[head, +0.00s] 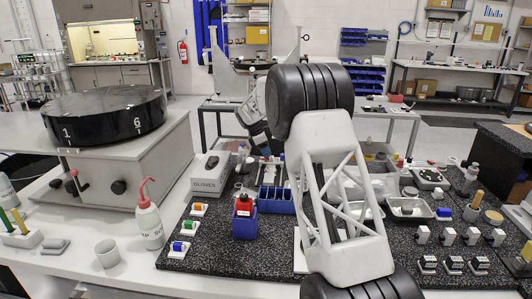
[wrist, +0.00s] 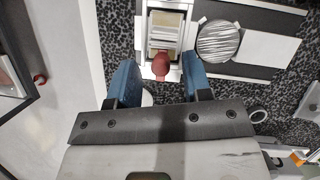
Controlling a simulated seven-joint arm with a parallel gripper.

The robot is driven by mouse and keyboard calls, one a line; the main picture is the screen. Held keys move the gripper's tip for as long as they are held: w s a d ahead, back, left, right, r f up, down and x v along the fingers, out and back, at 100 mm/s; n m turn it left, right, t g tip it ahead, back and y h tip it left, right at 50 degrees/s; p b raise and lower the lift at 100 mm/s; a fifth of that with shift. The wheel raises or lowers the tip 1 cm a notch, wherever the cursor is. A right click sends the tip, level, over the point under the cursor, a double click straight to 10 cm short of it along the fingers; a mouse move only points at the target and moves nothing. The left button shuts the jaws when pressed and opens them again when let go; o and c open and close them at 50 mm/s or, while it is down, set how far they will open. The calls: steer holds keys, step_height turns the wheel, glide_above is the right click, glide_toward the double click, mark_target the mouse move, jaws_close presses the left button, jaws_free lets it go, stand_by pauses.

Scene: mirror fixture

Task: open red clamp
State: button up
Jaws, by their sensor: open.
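The red clamp shows as a rounded dark-red handle (wrist: 161,68) in the wrist view, at the near end of a white fixture with beige blocks (wrist: 165,30). My gripper (wrist: 160,75) is open, with one blue finger on each side of the handle and visible gaps to it. I cannot tell whether the fingers are level with the handle or above it. A round silvery disc (wrist: 217,41), perhaps the mirror, lies to the right of the fixture. In the head view my arm covers the middle of the bench, and I cannot make out the clamp or my fingertips.
The dark speckled mat (head: 238,262) holds a blue bin with a red-topped item (head: 244,207), a gloves box (head: 211,174) and small metal trays (head: 410,208). A red-tipped wash bottle (head: 149,222) and a grey cup (head: 107,253) stand left. A black round turntable (head: 104,115) is behind.

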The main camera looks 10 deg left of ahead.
steer(key=shift+d+f, duration=0.15)
steer(key=shift+f, duration=0.25)
jaws_close()
